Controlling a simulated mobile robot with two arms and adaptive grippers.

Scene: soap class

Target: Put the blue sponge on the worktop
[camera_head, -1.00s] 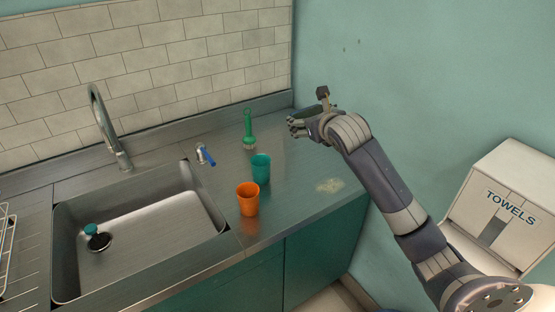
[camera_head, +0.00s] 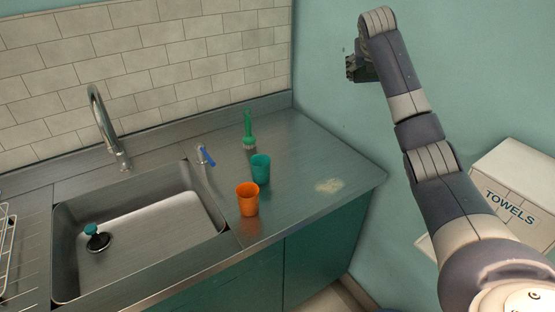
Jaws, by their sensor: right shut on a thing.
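The worktop (camera_head: 300,150) is a grey metal counter to the right of the sink. My right gripper (camera_head: 353,68) is raised in front of the teal wall, above and to the right of the worktop's back corner. It is small, dark and partly behind my wrist. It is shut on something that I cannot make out. I cannot pick out a blue sponge on the bare worktop or in the sink. My left gripper is not in view.
The sink (camera_head: 150,228) and tap (camera_head: 103,125) are left.

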